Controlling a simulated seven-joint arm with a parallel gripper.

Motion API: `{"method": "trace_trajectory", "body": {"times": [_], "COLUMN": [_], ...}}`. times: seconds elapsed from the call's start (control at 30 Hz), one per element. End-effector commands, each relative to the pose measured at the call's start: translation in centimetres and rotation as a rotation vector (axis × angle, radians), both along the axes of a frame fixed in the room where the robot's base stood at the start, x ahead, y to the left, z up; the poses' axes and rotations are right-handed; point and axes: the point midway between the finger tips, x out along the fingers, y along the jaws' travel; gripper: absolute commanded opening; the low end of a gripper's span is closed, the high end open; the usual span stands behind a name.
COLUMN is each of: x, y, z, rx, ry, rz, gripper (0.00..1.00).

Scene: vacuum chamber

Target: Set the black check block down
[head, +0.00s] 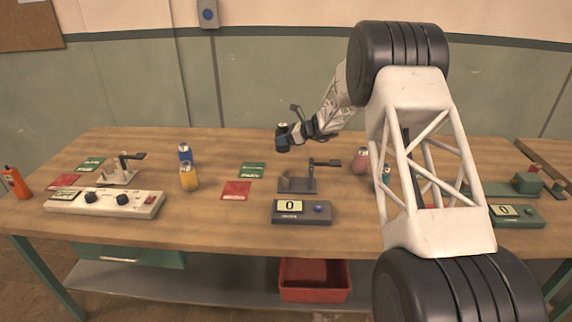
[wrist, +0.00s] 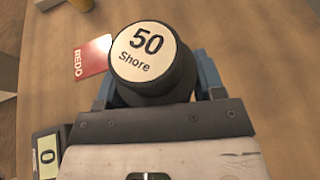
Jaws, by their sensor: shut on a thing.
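The black check block (wrist: 165,80) is a short dark cylinder with a cream top marked "50 Shore". My gripper (wrist: 155,90) is shut on it, with a blue finger on each side. In the head view, my gripper (head: 290,134) holds the small dark block (head: 283,143) over the back middle of the wooden table (head: 220,225). Its label faces up and it looks about upright. I cannot tell whether its base touches the table.
A red card (head: 236,190), marked "REDO" in the wrist view (wrist: 92,58), and a green card (head: 252,170) lie left of a grey stand (head: 297,180). A display box (head: 302,212) reads 0. Bare wood surrounds the block.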

Motion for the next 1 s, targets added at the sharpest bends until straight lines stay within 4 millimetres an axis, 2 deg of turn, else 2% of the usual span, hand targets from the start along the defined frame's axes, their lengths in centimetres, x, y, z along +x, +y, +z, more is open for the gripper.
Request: {"method": "trace_trajectory", "body": {"times": [0.33,0.83,1.0], "x": [0.0,0.0,0.0], "y": [0.0,0.0,0.0], "z": [-4.6,-5.4,-6.9], "rx": [-0.001,0.0,-0.001], "ry": [0.001,0.0,0.001], "rz": [0.0,0.0,0.0], "gripper": [0.3,0.3,0.3]}}
